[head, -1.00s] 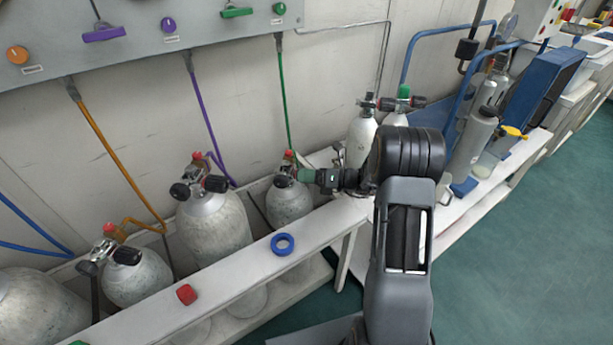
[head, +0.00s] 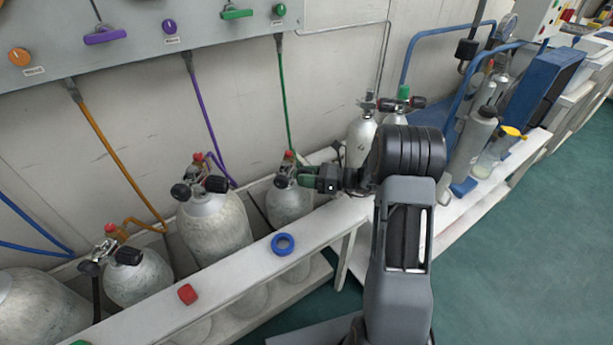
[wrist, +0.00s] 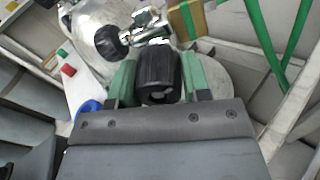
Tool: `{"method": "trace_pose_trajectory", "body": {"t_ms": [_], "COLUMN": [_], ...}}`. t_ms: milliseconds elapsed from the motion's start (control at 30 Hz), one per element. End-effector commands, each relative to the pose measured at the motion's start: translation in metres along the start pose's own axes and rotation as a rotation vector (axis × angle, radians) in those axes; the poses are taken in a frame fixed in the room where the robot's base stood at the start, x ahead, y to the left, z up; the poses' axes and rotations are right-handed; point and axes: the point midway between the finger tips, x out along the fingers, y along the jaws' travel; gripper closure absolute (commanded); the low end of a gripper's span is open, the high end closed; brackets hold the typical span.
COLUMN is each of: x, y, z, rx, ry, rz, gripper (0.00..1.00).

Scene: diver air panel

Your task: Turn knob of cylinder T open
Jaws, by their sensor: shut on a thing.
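A grey cylinder (head: 289,205) stands in the white rack below the green hose. My gripper (head: 308,178) reaches its valve from the right. In the wrist view, the green fingers of my gripper (wrist: 160,84) sit on both sides of a ribbed black knob (wrist: 157,70) and are shut on it. A chrome valve body (wrist: 150,25) shows just beyond the knob. I can read no letter on this cylinder, so I cannot tell from a label that it is T.
A larger cylinder (head: 215,226) stands to the left, with black knobs. A blue ring (head: 283,244) and a red block (head: 187,294) lie on the rack's front board (head: 240,279). The green hose (head: 283,95) runs up behind. More cylinders (head: 359,142) stand to the right.

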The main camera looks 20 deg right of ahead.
Motion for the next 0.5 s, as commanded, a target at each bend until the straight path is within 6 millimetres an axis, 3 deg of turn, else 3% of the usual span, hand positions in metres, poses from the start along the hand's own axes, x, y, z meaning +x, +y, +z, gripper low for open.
{"method": "trace_pose_trajectory", "body": {"t_ms": [500], "x": [-0.0001], "y": [-0.0010], "z": [-0.0017], "rx": [-0.491], "ry": [0.019], "rz": [-0.019], "gripper": [0.80]}}
